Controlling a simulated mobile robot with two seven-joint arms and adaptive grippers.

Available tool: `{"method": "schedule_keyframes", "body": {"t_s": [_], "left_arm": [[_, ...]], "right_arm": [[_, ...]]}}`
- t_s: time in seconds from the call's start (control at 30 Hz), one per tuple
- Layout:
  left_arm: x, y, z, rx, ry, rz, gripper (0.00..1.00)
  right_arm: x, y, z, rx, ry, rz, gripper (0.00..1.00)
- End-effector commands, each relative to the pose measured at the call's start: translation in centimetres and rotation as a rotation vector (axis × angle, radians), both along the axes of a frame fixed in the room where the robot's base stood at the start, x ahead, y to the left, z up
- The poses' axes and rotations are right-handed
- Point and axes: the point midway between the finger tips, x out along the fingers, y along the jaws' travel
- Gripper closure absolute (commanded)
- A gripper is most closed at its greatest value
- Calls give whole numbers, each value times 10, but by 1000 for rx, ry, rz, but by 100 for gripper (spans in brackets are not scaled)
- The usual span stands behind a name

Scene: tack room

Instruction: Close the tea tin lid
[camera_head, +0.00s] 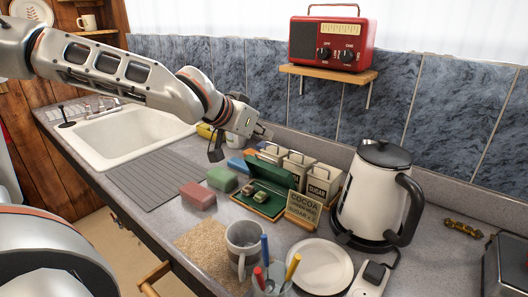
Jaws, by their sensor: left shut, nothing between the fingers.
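A green hinged tin (262,208) stands open on the counter, its lid (272,174) raised at the back. A few small gold and pale items lie inside; I cannot make out what they are. I see no tea label on it. My left gripper (217,153) is shut and empty, fingers pointing down, above the counter behind and to the left of the tin. It appears apart from the lid. My right gripper is out of view.
White canisters (323,184) stand behind the tin, and a cocoa sign (303,209) is at its right. Green (222,179) and red (198,195) blocks lie left. A kettle (371,195), grey mug (243,240) and plate (318,266) crowd the right and front. The ribbed mat (150,180) is clear.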

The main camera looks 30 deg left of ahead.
Motion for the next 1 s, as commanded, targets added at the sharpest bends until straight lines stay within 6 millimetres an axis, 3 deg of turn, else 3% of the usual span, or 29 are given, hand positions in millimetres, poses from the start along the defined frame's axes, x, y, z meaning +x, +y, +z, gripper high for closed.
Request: {"method": "schedule_keyframes", "body": {"t_s": [0.27, 0.6, 1.0], "left_arm": [[31, -2, -25, 2, 4, 0, 100], [2, 0, -43, -1, -1, 1, 100], [-1, 1, -46, 0, -1, 1, 100]], "right_arm": [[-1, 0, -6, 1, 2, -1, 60], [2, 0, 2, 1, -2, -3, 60], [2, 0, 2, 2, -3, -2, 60]]}}
